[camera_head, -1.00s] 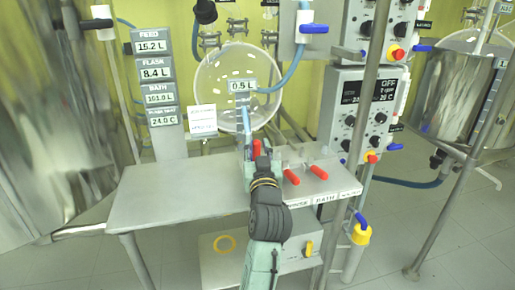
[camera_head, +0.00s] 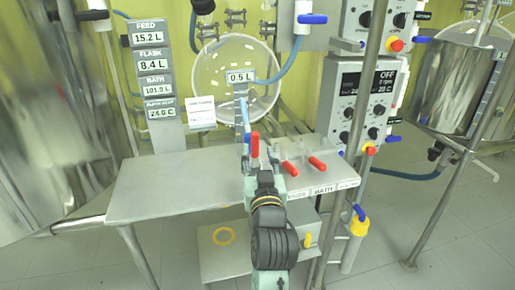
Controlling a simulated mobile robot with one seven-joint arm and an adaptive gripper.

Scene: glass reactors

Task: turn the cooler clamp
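Several clamps with red handles stand at the back right of the steel table. One red handle (camera_head: 255,145) points up just beyond my gripper. Two more, a middle red handle (camera_head: 289,168) and a right red handle (camera_head: 317,163), lie slanted toward the front right. The labels on the table's front edge are partly hidden by my arm; one reads BATH, and I cannot tell which handle is the cooler clamp. My gripper (camera_head: 250,166) is by the leftmost handle, its fingers mostly hidden behind my wrist. I cannot tell whether it touches the handle.
The steel table (camera_head: 165,190) is bare on its left. A round glass vessel (camera_head: 215,65) with a 0.5 L readout stands behind it. A metal post (camera_head: 362,110) rises at the right, before a control box (camera_head: 345,115). A lower shelf (camera_head: 215,262) holds a yellow ring.

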